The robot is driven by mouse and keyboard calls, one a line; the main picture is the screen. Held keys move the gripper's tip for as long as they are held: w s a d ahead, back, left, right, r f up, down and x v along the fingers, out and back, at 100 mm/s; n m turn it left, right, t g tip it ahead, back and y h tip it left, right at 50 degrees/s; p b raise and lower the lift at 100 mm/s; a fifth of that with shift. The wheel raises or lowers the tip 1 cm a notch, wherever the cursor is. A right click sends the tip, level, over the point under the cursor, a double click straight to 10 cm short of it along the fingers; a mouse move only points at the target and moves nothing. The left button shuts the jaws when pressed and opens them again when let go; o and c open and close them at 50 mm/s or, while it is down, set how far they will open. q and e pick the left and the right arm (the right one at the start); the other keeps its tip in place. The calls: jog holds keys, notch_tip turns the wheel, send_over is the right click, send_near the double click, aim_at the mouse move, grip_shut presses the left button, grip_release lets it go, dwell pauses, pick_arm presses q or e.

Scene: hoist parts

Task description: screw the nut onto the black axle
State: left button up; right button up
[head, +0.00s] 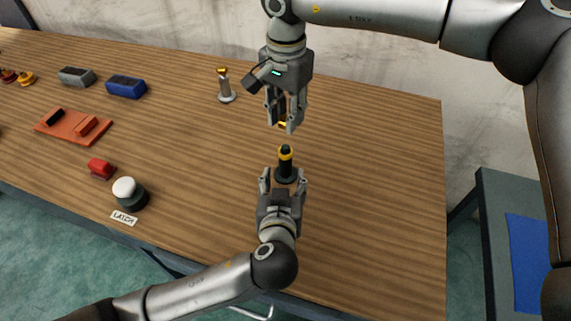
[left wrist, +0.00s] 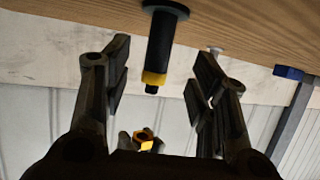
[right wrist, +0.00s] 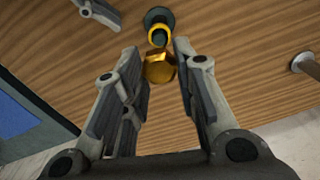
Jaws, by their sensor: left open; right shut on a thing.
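The black axle (head: 286,168) stands upright on a dark round base on the table, with a yellow band near its top; it also shows in the left wrist view (left wrist: 160,42). My right gripper (head: 284,126) is shut on the gold hex nut (right wrist: 159,68), above and behind the axle. The nut is apart from the axle and mostly hidden by the fingers in the head view. My left gripper (head: 283,180) is open and empty at the near side of the axle, a fingertip to each side. The axle shows between its fingers in the left wrist view.
A grey post (head: 225,88) with a gold top stands behind. To the left are a blue block (head: 126,87), a grey block (head: 76,77), an orange tray (head: 60,128), a red part (head: 100,168) and a white-topped button (head: 125,188) labelled LATCH. The table's right side is clear.

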aim_at(285, 168)
pick_arm(q)
jog(key=x, duration=0.8)
grip_shut()
